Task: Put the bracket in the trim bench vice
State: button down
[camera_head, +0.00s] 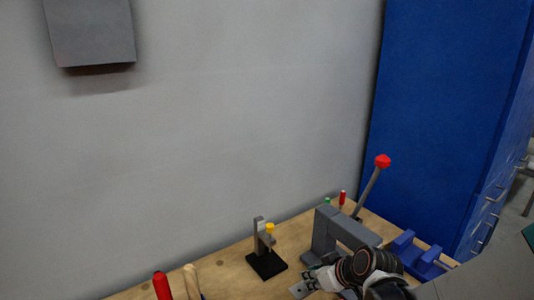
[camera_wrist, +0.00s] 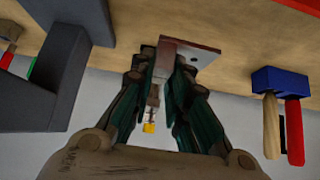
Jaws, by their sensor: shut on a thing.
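The bracket (camera_wrist: 203,52) is a pale grey angled plate with a hole. In the wrist view it sits between the fingers of my gripper (camera_wrist: 168,72), which is shut on it. In the head view, my gripper (camera_head: 311,281) is low at the front of the bench, and part of the bracket (camera_head: 299,289) shows at its tips. A blue vice (camera_head: 403,240) with raised jaws and a gap between them stands at the right end of the bench, to the right of my gripper. My arm hides part of its front.
A grey press (camera_head: 325,232) with a red-knobbed lever (camera_head: 371,187) stands between bracket and vice, behind my wrist. A black stand (camera_head: 267,264) with a yellow knob is to the left. A red handle (camera_head: 162,286) and a wooden handle (camera_head: 192,281) stand at front left.

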jog(key=w+d+f+m+h+b, duration=0.1)
jog(key=d+m, duration=0.1)
jog(key=w+d+f+m+h+b, duration=0.1)
jog(key=w+d+f, duration=0.1)
jog(key=w+d+f+m+t+h+b, duration=0.1)
jog(key=w+d+f+m+h+b, duration=0.1)
jog(key=d, duration=0.1)
jog(key=shift+w+f+m, duration=0.15)
jog(key=shift+f+m, duration=0.1)
jog(key=shift+m, duration=0.05)
jog(key=shift+w+d+m, duration=0.25)
jog(key=shift+d+m, duration=0.05)
jog(key=shift+d, duration=0.05)
